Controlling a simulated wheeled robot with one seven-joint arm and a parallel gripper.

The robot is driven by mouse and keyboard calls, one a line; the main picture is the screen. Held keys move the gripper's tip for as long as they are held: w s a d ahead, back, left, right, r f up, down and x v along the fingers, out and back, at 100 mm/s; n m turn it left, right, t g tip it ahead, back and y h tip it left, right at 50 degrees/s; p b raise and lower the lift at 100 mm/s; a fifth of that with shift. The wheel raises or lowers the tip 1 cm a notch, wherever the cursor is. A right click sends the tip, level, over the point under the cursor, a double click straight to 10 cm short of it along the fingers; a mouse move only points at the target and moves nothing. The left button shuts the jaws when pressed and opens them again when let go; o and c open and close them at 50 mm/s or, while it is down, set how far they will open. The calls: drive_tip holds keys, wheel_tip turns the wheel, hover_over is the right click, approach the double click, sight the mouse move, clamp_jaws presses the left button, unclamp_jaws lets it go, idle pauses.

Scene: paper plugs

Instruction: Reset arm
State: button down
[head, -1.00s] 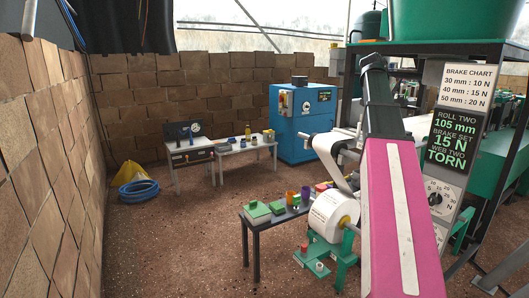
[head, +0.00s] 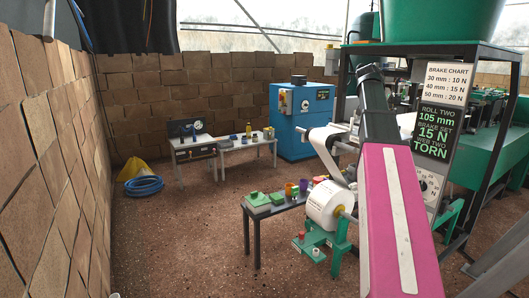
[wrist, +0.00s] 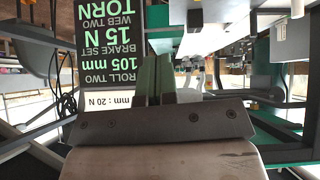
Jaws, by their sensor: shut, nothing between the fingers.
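My arm, with a pink and white cover, reaches forward at the right of the head view. Its dark far end stands in front of the machine frame, and the fingers cannot be made out there. In the wrist view my gripper (wrist: 155,80) shows as two green fingers close together, with nothing held between them. Behind them, upside down, is the black sign (wrist: 112,35) reading roll two 105 mm, brake set 15 N, web two torn. The same sign (head: 432,131) hangs right of my arm in the head view.
A white paper roll (head: 330,204) on a green stand is close to my arm's left. A low dark table (head: 262,211) with small items stands beside it. The green machine (head: 482,135) fills the right. Open floor (head: 190,235) lies to the left, before the brick wall (head: 45,165).

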drive_tip(key=s+a+f+n+y, duration=0.15)
drive_tip(key=a+f, duration=0.35)
drive_tip(key=f, duration=0.6)
drive_tip(key=s+a+f+n+g+y, duration=0.1)
drive_tip(key=s+a+f+n, duration=0.3)
drive_tip(key=f, duration=0.7)
drive_tip(key=a+f+n+y, duration=0.1)
drive_tip(key=a+f+y, duration=0.1)
drive_tip(key=a+f, duration=0.65)
drive_tip(key=s+a+f+n+g+y, duration=0.1)
drive_tip(key=s+a+f+n, duration=0.1)
drive_tip(key=s+a+f, duration=0.3)
drive_tip(key=s+a+f+n+g+y, duration=0.2)
drive_tip(key=s+a+f, duration=0.4)
drive_tip(key=s+f, duration=0.6)
wheel_tip(320, 180, down, 7)
drive_tip(key=shift+s+f, duration=0.2)
drive_tip(key=shift+s, duration=0.1)
